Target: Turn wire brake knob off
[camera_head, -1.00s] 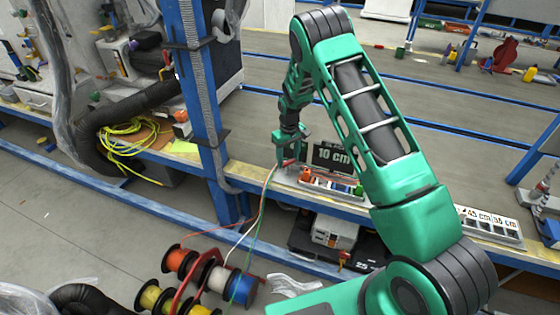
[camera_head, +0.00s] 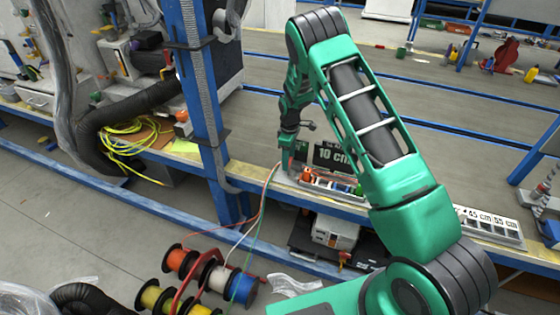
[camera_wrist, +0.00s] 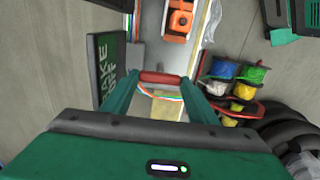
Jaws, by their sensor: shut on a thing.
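My gripper (camera_wrist: 161,80) has its two green fingers on either end of a short red bar, the wire brake knob (camera_wrist: 160,77), in the wrist view. The fingers are shut on it. A dark sign with the letters "AKE OFF" (camera_wrist: 108,75) stands left of the knob in the wrist view. Thin coloured wires (camera_wrist: 160,96) pass below the knob. The knob is hidden there by the gripper.
An orange part (camera_wrist: 178,20) sits beyond the knob. Wire spools (camera_head: 190,278) stand at the lower left, with wires running up to the bench. A blue post (camera_head: 207,110) rises left of my gripper. The bench top behind (camera_head: 400,110) is mostly clear.

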